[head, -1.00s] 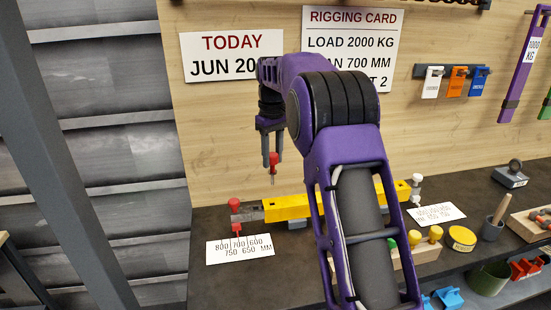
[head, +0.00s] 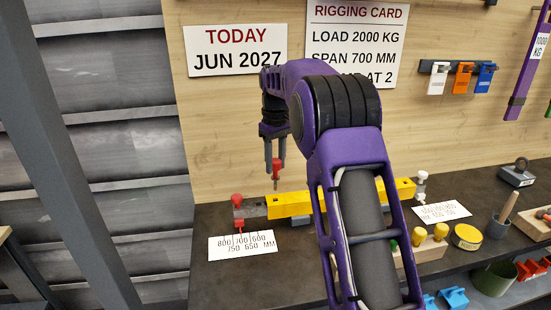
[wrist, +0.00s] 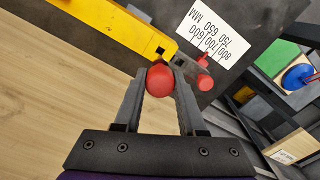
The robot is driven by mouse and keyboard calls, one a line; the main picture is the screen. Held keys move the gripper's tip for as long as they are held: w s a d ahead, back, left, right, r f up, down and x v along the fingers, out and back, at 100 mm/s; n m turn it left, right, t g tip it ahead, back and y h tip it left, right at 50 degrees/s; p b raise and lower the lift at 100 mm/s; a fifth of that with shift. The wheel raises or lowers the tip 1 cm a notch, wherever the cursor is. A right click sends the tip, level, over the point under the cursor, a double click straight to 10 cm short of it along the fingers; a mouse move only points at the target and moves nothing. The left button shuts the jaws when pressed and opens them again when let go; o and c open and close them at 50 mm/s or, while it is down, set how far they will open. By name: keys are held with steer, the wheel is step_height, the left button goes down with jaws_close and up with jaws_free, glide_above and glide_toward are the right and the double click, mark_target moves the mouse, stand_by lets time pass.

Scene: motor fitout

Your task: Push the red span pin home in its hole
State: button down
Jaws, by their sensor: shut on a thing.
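The red span pin (head: 276,166) hangs upright with its thin shank pointing down, above the left end of the yellow beam (head: 300,203). My gripper (head: 275,160) is shut on its red head, which also shows as a round red ball (wrist: 160,79) between the fingers in the wrist view. The shank is hidden behind the head there. A grey inner bar (head: 252,208) sticks out of the beam's left end. The wrist view shows a dark square opening (wrist: 161,50) in the yellow beam near that end.
A red knob (head: 237,201) stands at the grey bar's outer end, with a red pointer above the millimetre scale card (head: 243,245). A white-topped fitting (head: 421,178) stands at the beam's right end. The rigging card (head: 352,45) hangs on the wall behind.

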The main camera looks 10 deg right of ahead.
mark_target(275, 177)
steer(key=shift+f+b, duration=0.4)
steer(key=shift+f, duration=0.75)
steer(key=shift+p, duration=1)
stand_by(0.8)
steer(key=shift+f+b, duration=1.3)
steer(key=shift+f, duration=1.35)
steer(key=shift+c, duration=2)
jaws_free()
steer(key=shift+r, duration=0.1)
step_height(275, 177, up, 17)
steer(key=p, duration=0.3)
steer(key=shift+r, duration=0.1)
